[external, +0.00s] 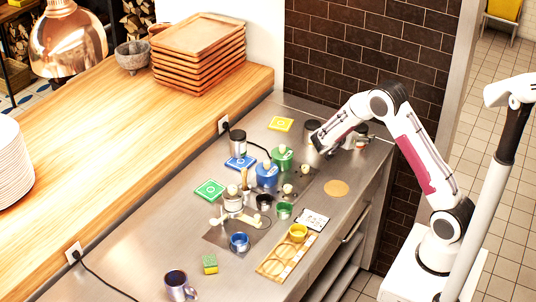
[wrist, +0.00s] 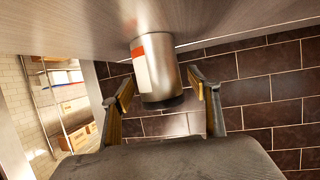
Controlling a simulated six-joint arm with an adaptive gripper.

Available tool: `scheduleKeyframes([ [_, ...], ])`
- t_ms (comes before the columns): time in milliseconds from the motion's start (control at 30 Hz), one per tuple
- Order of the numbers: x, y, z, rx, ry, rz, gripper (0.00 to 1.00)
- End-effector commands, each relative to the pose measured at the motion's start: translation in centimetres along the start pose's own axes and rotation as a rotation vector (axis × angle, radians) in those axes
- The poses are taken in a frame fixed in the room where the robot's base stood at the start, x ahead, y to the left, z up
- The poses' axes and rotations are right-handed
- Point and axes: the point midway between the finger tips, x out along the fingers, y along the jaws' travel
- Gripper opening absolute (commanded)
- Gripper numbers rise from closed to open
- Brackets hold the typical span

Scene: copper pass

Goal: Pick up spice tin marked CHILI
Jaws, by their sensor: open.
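A metal tin (wrist: 155,70) with a dark lid and a white label with a red band stands on the steel counter. The wrist view shows it upside down. The label's writing cannot be read, so I cannot confirm CHILI. My gripper (wrist: 163,90) is open, with one finger on each side of the tin and visible gaps between. In the external view my gripper (external: 350,141) is at the counter's far right end, and the tin (external: 361,129) is small and partly hidden there.
Another metal cylinder (external: 312,129) stands close to my wrist. A green canister (external: 282,158), a blue canister (external: 267,176) and several cups stand toward the middle of the counter. A dark brick wall (external: 350,40) rises behind. A cork disc (external: 336,188) lies in front.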

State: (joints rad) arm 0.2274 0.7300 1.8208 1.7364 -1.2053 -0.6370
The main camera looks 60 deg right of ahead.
Motion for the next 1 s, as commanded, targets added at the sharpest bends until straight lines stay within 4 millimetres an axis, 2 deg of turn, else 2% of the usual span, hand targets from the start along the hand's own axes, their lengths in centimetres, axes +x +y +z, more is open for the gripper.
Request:
scheduleKeyframes([
  [400,-0.03,-0.02,0.01,0.0,0.0,0.0,0.61],
  [433,-0.03,-0.02,0.0,0.0,0.0,0.0,0.58],
  [600,-0.04,-0.02,0.0,0.0,0.0,0.0,0.15],
  [1000,-0.12,-0.04,-0.22,0.001,0.001,-0.001,0.15],
])
